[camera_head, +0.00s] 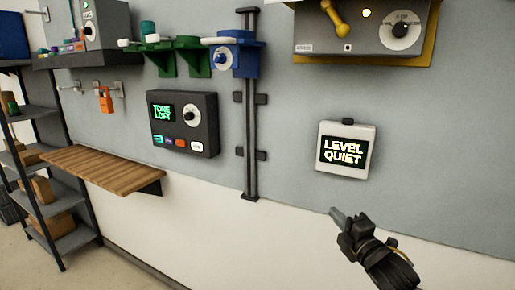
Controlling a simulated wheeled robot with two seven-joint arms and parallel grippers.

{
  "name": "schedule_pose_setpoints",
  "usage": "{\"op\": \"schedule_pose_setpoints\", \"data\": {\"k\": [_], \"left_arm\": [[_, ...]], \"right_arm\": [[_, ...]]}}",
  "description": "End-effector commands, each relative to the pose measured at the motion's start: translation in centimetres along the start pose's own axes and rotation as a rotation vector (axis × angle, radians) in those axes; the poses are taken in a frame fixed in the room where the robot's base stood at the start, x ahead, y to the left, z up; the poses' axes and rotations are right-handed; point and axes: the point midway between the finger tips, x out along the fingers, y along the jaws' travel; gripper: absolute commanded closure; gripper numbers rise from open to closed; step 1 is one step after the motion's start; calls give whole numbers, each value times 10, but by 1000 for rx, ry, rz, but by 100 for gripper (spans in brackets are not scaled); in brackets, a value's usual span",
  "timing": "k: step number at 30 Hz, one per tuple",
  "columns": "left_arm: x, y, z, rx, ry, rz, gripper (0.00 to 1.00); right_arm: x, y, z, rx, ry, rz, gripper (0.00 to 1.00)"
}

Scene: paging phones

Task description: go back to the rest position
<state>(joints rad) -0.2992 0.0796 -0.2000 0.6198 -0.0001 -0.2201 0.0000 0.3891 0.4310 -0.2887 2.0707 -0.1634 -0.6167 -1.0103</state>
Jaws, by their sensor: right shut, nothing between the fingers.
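My right gripper (341,217) shows at the lower right, its black arm coming in from the bottom edge. Its fingers are together, with nothing between them. It is below the white wall panel (322,151) whose dark screen reads "LEVEL QUIET", with a visible gap in the picture between them. My left gripper is not in this view.
A dark wall box (209,139) reads "TONE LOFT". A wooden shelf (103,169) juts out at the left. A vertical rail (251,175) carries a blue bracket (233,60). A grey unit with a yellow lever (336,18) hangs above. The lower wall is bare.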

Motion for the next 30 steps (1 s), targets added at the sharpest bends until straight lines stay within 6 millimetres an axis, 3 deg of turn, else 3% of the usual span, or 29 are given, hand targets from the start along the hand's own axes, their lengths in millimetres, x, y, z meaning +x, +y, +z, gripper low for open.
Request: {"op": "schedule_pose_setpoints", "data": {"k": [1, 6, 9, 12, 18, 27, 30], "left_arm": [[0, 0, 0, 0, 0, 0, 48], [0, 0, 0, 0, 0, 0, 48], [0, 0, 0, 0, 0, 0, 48], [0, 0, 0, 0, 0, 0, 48], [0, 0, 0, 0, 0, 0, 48], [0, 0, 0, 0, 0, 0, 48], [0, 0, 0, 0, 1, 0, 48]], "right_arm": [[-20, -39, -8, 132, -37, -93, 100], [-103, -148, -28, 575, -246, -392, 100], [-164, -198, -42, 807, -406, -550, 100], [-219, -231, -57, 985, -563, -670, 100], [-303, -265, -80, 1209, -822, -822, 100], [-402, -280, -110, 1409, -1162, -963, 100], [-398, -308, -110, 1408, -1176, -974, 100]]}}
